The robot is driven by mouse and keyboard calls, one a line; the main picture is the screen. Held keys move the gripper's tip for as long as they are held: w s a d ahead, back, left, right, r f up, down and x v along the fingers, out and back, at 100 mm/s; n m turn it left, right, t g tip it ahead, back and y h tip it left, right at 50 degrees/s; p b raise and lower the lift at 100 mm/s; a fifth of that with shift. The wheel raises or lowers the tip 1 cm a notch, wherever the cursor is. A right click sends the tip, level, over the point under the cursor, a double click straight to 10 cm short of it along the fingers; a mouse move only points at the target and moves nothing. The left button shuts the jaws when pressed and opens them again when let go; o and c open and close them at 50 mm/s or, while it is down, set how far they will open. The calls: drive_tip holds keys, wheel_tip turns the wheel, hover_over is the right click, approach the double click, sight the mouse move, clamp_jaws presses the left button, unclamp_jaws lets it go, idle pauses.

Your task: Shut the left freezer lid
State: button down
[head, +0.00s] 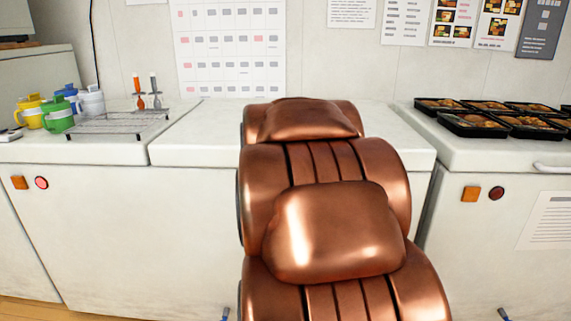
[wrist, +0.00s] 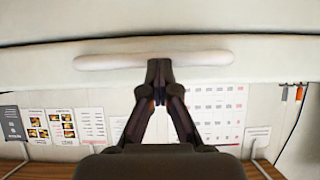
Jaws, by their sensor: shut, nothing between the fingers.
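The left freezer (head: 140,230) is a white chest on the left and middle of the head view. Its right-hand top section, the lid (head: 195,135), lies flat and level there, with a seam on its left. My copper arm covers its middle and right part, and hides my gripper in the head view. In the wrist view, my gripper (wrist: 159,68) is shut and empty. Its tips overlap a pale bar handle (wrist: 105,62) on the front edge of a white lid; contact cannot be told. A dark seam runs along that edge.
A wire rack (head: 110,124) and coloured mugs (head: 57,117) stand on the left top. On the right, another freezer (head: 490,215) with a handle (head: 553,167) holds several bento trays (head: 470,125). A calendar (head: 230,50) hangs on the wall behind.

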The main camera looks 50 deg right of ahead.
drive_tip(key=shift+s+f, duration=0.1)
drive_tip(key=shift+f, duration=0.65)
drive_tip(key=s+a+r+p, duration=0.3)
drive_tip(key=s+a+r, duration=0.2)
drive_tip(key=r, duration=0.5)
drive_tip(key=shift+a+r, duration=0.35)
drive_tip(key=shift+a, duration=0.95)
